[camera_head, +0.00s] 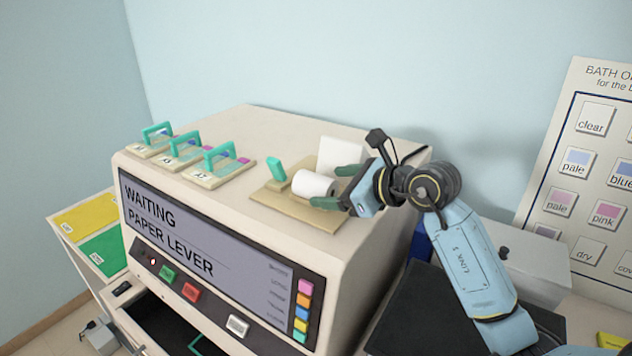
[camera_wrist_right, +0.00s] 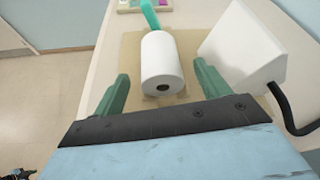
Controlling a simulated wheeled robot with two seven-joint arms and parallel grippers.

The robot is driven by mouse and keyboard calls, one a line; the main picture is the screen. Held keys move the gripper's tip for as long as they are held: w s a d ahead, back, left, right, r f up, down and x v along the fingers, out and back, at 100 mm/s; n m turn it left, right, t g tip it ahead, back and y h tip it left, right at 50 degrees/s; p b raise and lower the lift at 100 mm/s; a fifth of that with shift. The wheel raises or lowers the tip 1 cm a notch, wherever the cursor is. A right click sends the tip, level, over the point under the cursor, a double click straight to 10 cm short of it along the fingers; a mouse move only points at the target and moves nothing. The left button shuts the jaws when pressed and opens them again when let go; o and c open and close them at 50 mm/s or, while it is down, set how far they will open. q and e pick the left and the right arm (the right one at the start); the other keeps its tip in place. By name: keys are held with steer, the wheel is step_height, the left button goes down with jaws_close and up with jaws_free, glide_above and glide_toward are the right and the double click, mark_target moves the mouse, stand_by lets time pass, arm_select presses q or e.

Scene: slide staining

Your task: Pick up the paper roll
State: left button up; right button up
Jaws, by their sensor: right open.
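The white paper roll (camera_head: 313,185) lies on its side on a tan plate (camera_head: 272,197) on top of the machine. In the right wrist view the roll (camera_wrist_right: 161,62) lies ahead with its dark core hole facing me. My right gripper (camera_head: 335,186) is open, with its green fingers at the roll's right end. In the right wrist view the fingers (camera_wrist_right: 160,88) stand apart on either side of the roll's near end, with gaps to it. The paper lever (camera_head: 276,169), a green handle, stands just left of the roll. My left gripper is not in view.
A white block (camera_head: 340,152) stands behind the roll, close to my right gripper. Several slide holders with green handles, one of them nearest the roll (camera_head: 218,172), sit to the left. The machine's screen (camera_head: 190,235) reads "WAITING PAPER LEVER". A sign board (camera_head: 590,180) stands at right.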

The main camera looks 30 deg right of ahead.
mark_target(324, 179)
steer(key=x, duration=0.3)
steer(key=shift+r, duration=0.15)
steer(key=shift+c, duration=0.6)
steer(key=c, duration=1.1)
step_height(324, 179, up, 8)
steer(key=shift+r+b, duration=0.2)
steer(key=shift+b, duration=0.2)
steer(key=shift+r, duration=0.5)
arm_select(q)
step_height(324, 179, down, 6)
steer(key=b, duration=0.6)
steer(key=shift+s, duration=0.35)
arm_select(e)
steer(key=shift+m+g+y, duration=0.3)
steer(key=shift+m+y, duration=0.2)
steer(key=shift+m, duration=0.4)
steer(key=shift+w+d+f, duration=0.1)
steer(key=shift+d+f, duration=0.05)
steer(key=shift+f, duration=1.9)
steer(key=shift+w+d+f, duration=0.1)
steer(key=shift+d+f, duration=0.1)
steer(key=shift+f, duration=1.85)
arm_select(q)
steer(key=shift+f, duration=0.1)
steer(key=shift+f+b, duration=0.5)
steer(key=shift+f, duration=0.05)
arm_select(e)
steer(key=shift+f, duration=0.6)
